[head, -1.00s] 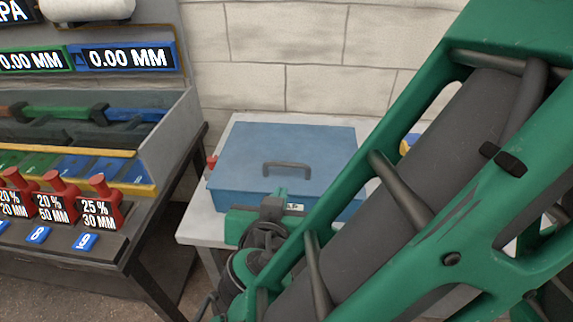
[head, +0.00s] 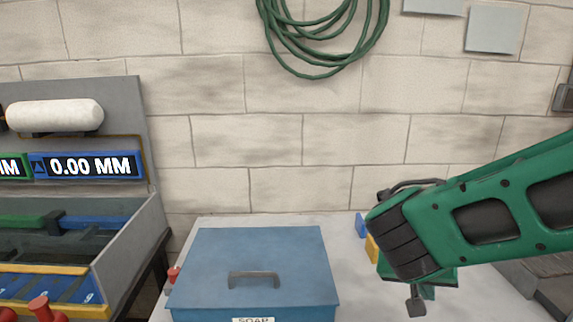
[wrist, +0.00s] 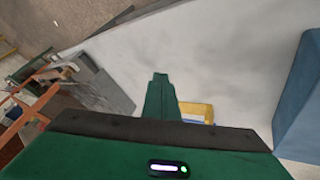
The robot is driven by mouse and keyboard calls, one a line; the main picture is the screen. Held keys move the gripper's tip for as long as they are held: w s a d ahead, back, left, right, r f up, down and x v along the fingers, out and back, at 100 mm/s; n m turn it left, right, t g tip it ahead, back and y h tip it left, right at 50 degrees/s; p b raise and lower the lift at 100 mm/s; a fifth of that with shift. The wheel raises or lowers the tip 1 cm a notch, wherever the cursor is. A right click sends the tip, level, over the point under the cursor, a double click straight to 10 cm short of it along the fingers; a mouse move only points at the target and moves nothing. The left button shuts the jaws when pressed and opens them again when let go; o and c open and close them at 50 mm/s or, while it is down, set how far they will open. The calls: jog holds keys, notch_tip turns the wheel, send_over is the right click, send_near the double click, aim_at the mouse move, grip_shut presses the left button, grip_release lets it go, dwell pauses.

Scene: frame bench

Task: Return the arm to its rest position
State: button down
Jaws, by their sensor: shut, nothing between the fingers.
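My green arm reaches in from the right in the head view. My gripper (head: 418,298) points downward at its end, above the right part of the grey table. In the wrist view its green fingers (wrist: 158,95) are together and hold nothing. No object touches it.
A closed blue box (head: 250,262) with a grey handle stands on the grey table (head: 347,255), left of my gripper. A yellow item (head: 372,249) and a blue item (head: 360,225) are behind the gripper. A bench with a grey bin (head: 128,240) stands left. A green hose (head: 318,65) hangs on the wall.

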jog(key=s+d+g+y, duration=0.1)
jog(key=s+d+y, duration=0.2)
jog(key=s+d, duration=0.3)
jog(key=s+d+r+m+g+y, duration=0.1)
jog(key=s+d+g+y, duration=0.1)
jog(key=s+d, duration=0.4)
jog(key=s+y, duration=0.1)
jog(key=s, duration=0.3)
jog(key=shift+s+r+g, duration=0.25)
jog(key=shift+s+g, duration=0.05)
